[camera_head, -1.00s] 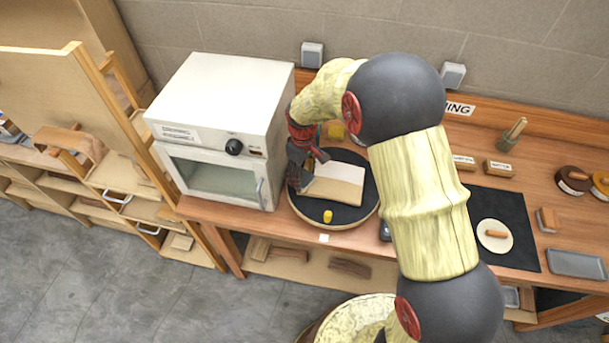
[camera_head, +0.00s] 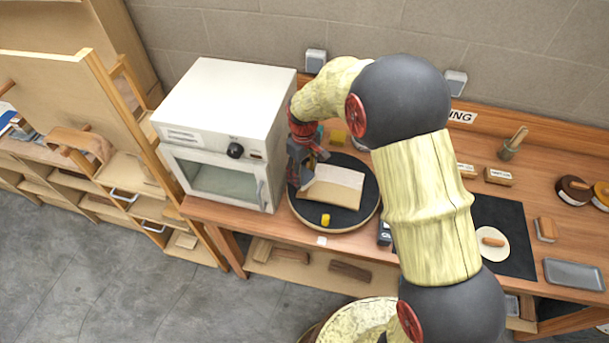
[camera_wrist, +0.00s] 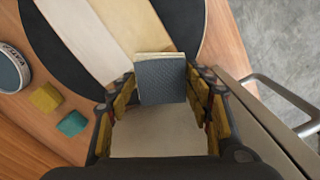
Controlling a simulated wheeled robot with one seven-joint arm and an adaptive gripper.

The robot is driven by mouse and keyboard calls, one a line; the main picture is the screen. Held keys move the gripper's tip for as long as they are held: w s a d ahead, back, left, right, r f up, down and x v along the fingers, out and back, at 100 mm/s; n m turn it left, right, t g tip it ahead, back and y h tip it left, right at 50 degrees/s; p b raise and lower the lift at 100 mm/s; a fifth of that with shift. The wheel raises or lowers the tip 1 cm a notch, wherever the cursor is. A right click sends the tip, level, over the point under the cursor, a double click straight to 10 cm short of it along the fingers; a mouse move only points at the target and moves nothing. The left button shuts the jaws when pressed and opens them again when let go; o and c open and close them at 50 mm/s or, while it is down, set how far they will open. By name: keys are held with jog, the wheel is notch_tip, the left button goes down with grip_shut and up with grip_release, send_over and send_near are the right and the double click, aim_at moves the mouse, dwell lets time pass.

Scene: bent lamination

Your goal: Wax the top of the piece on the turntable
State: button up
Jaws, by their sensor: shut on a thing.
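The piece (camera_head: 338,177) lies on the black-topped round turntable (camera_head: 359,215). Its top shows a pale area toward the back and a darker tan band toward the front. In the wrist view the piece (camera_wrist: 113,40) shows pale and tan stripes over the black turntable (camera_wrist: 58,43). My gripper (camera_head: 303,178) is over the left end of the piece. In the wrist view my gripper (camera_wrist: 162,105) is shut on a grey textured pad (camera_wrist: 162,82) with a cream edge. The pad overlaps the piece's end; contact cannot be told.
A white oven (camera_head: 222,120) stands close left of the turntable. A yellow peg (camera_head: 326,220) is at the turntable's front. A yellow block (camera_wrist: 45,97), a teal block (camera_wrist: 73,123) and a round tin (camera_wrist: 12,72) sit beside it. A dark mat (camera_head: 500,215) lies right of my arm.

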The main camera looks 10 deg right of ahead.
jog(key=shift+w+a+r+p, duration=0.15)
jog(key=shift+r+p, duration=0.25)
jog(key=shift+r, duration=0.5)
jog(key=shift+r+p, duration=0.75)
jog(key=shift+r, duration=0.6)
jog(key=shift+d, duration=0.2)
